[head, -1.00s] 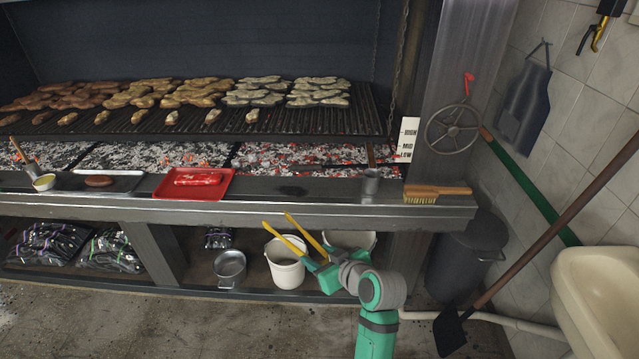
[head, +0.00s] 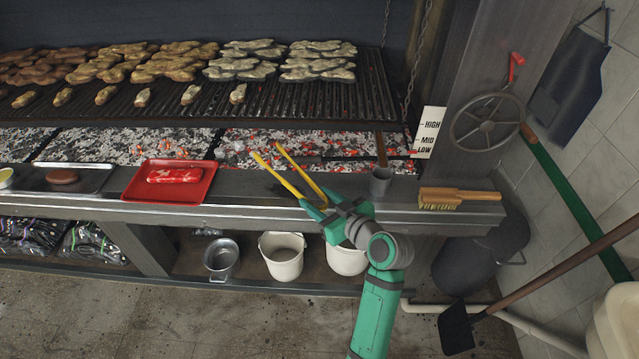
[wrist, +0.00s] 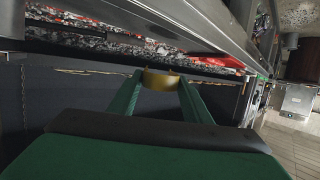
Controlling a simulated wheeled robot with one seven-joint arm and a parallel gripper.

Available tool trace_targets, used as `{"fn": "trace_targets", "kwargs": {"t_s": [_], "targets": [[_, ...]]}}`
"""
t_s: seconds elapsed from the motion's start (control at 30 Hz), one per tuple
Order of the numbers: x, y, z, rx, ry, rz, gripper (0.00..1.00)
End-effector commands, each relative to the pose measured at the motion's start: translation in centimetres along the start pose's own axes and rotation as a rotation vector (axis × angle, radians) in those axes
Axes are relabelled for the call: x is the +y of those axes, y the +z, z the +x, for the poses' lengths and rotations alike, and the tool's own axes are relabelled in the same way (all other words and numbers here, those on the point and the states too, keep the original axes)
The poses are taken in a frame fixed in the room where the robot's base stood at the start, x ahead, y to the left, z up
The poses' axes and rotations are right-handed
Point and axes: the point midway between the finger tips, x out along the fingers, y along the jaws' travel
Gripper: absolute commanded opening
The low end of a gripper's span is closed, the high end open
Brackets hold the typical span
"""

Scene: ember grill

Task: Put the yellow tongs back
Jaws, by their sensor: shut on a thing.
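The yellow tongs (head: 290,182) are held in my gripper (head: 322,210), which is shut on them near their joined end. Their two arms spread apart and point up and to the left, in front of the grill ledge and the ember bed in the head view. In the wrist view a yellow band of the tongs (wrist: 162,79) shows between my green fingers. No holder or hook that is plainly for the tongs can be made out.
The ledge (head: 240,213) carries a red tray (head: 133,190), a grey metal cup (head: 380,183) and a wooden brush (head: 455,198). Buckets (head: 281,258) stand on the shelf below. A handwheel (head: 487,122) and a dark apron (head: 568,85) are at the right. A long-handled shovel (head: 456,328) leans there.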

Motion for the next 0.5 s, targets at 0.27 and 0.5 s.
{"fn": "trace_targets", "kwargs": {"t_s": [0.27, 0.5], "targets": [[-0.1, 1.0, 0.4, 0.006, -0.002, 0.001, 0.36], [-0.1, 3.3, 1.1, 0.005, -0.001, 0.003, 0.36]]}}
